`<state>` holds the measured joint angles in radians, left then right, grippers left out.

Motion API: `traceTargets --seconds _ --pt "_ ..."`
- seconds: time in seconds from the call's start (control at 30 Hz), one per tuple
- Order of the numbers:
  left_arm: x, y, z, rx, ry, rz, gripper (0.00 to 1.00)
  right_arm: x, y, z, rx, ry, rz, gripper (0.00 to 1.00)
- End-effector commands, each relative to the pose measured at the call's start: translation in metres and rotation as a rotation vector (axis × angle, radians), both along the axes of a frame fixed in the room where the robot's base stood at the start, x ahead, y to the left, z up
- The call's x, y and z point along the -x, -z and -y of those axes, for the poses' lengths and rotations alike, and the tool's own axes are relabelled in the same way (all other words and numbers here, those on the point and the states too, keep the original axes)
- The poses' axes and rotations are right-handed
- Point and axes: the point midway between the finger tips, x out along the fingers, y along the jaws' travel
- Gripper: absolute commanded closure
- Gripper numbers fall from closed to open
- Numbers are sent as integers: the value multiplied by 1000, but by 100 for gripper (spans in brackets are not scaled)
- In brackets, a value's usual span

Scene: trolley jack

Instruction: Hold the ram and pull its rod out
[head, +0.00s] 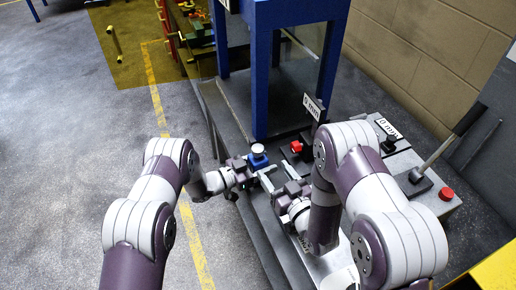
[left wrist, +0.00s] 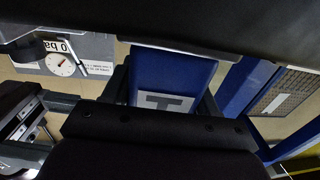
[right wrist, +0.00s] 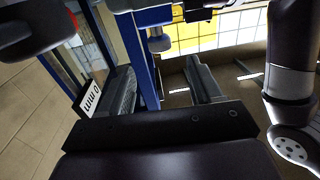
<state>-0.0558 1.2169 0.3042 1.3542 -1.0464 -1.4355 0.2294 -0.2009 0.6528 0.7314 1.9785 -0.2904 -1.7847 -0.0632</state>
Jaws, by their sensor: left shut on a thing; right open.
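My right gripper (head: 275,174) is open and empty, just right of and nearer than the ram. I cannot make out the rod clearly.
A blue press frame (head: 290,60) stands behind the ram. A red block (head: 296,146) sits right of it. A grey console with a lever (head: 458,130) and red button (head: 446,194) is at the right. A dial gauge (left wrist: 60,64) shows in the left wrist view. Floor at left is clear.

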Motion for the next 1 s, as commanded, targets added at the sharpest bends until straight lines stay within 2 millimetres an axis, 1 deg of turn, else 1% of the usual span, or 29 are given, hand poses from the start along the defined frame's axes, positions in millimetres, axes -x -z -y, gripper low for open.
traceTargets --seconds 0.2,0.3,0.4,0.53,0.77,0.87,0.9,0.97,1.0 --pt "1 1 0 0 2 -1 97 -49 -1 -26 0 0 2 36" --pt "1 1 0 0 1 -1 97 -67 -1 -36 0 -1 1 36" --pt "1 1 0 0 1 -1 97 -81 0 -42 0 1 -1 36" --pt "1 1 0 0 1 -1 97 -89 0 -47 1 1 -2 36" --pt "1 1 0 -1 1 -2 97 -90 -1 -47 1 1 -2 36" --pt "1 1 0 -1 1 -3 97 -90 -1 -47 1 1 -2 65" --pt "1 1 0 -1 1 -3 97 -90 -1 -47 1 2 -2 78" --pt "1 1 0 -1 1 -3 97 -90 -1 -47 1 2 -2 98" --pt "1 1 0 -1 1 -3 97 -90 -1 -47 1 2 -2 100"
